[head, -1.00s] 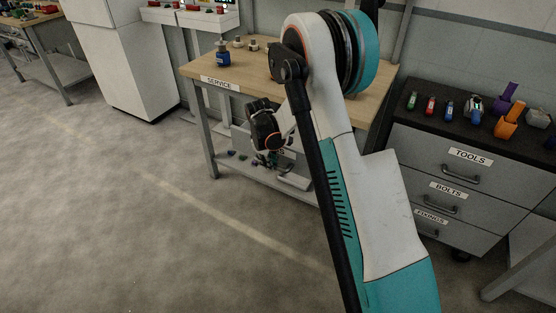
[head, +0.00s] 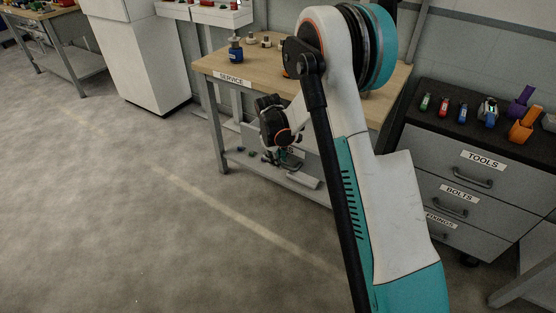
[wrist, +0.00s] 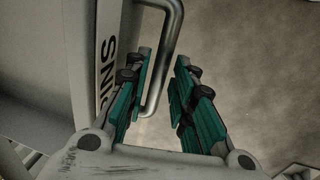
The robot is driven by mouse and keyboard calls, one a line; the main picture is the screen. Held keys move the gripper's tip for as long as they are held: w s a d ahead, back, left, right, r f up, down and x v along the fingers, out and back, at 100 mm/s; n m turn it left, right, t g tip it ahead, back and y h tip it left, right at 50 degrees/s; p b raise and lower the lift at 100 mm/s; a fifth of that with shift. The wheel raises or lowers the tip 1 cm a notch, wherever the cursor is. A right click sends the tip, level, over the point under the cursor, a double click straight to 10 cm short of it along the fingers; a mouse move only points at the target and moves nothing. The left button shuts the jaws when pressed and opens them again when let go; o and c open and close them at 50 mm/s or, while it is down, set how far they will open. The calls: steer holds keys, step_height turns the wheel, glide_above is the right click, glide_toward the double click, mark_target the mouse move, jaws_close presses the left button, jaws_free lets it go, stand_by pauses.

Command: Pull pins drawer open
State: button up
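The pins drawer (wrist: 83,20) shows at the left of the wrist view. Part of its label (wrist: 106,75) reads PINS, sideways. Its grey bar handle (wrist: 172,40) runs down the picture between the two teal fingers of my gripper (wrist: 162,85). The fingers are open, with a gap to the right finger. The handle looks close to the left finger; I cannot tell whether they touch. In the head view my gripper (head: 284,158) is low in front of the service bench, and the drawer front is mostly hidden behind my arm.
A cabinet (head: 410,160) with drawers labelled TOOLS, BOLTS and one partly hidden label stands at right. Open floor (head: 120,220) lies at left and front.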

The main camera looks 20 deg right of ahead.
step_height(320, 180, up, 11)
steer(key=s+a, duration=0.1)
steer(key=shift+s+a, duration=0.2)
steer(key=shift+a, duration=0.2)
steer(key=s+a+r+m+t+y, duration=0.1)
steer(key=s+a+r+m+t, duration=0.15)
steer(key=s+r, duration=1.25)
steer(key=s+a+m+t, duration=0.1)
steer(key=s+m+t, duration=0.2)
steer(key=s, duration=1.5)
steer(key=shift+a+m+y, duration=0.35)
steer(key=shift+m+y, duration=0.05)
steer(key=shift+m, duration=0.65)
